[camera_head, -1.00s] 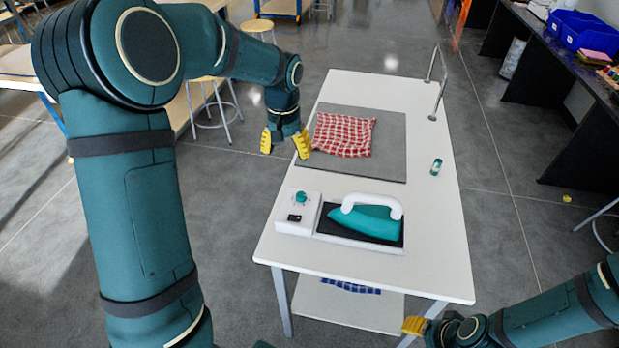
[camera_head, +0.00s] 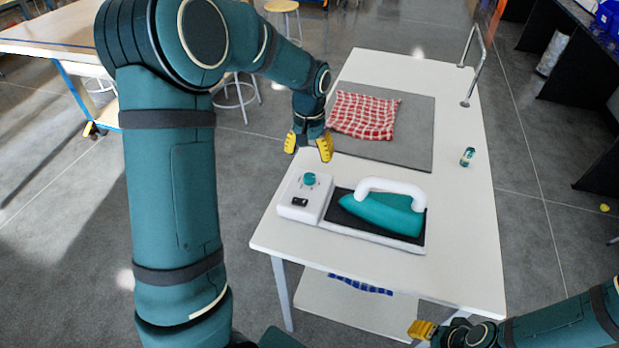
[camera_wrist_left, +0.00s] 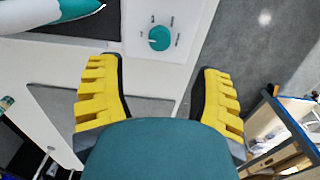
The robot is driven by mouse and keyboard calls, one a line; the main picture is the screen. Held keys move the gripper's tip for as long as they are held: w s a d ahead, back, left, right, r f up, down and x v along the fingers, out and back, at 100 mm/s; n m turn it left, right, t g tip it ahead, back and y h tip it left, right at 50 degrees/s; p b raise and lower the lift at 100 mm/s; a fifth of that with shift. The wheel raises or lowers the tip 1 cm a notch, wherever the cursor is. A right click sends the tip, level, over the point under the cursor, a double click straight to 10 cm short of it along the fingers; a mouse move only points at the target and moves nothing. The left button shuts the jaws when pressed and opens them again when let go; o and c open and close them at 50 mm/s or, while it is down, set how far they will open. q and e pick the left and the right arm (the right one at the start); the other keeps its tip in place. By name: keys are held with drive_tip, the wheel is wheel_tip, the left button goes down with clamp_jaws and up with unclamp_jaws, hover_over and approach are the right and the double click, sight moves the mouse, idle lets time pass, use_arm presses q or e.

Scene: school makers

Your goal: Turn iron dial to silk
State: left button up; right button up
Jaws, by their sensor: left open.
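The iron (camera_head: 384,213) is teal with a white handle and rests on a dark pad on its white base. At the left of that base is a white control box with a round teal dial (camera_head: 309,179) and a dark switch. In the left wrist view the dial (camera_wrist_left: 159,38) shows a light pointer line and markings too small to read. My left gripper (camera_head: 309,147) is open and empty, beyond the control box, its yellow fingertips apart from the dial. In the wrist view the dial lies ahead, between the finger directions. My right gripper (camera_head: 422,329) is at the lower right, below the tabletop edge.
The white table (camera_head: 465,255) carries a grey mat (camera_head: 420,125) with a red checked cloth (camera_head: 364,116). A small green-labelled can (camera_head: 467,157) stands at the right. A metal rail (camera_head: 473,75) rises at the far right. A lower shelf (camera_head: 350,308) holds a blue item.

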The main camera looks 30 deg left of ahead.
sight(309, 176)
use_arm(q)
wheel_tip(309, 176, down, 9)
drive_tip(key=shift+r+b, duration=0.1)
drive_tip(key=shift+b, duration=0.6)
drive_tip(key=shift+o, duration=0.2)
clamp_jaws()
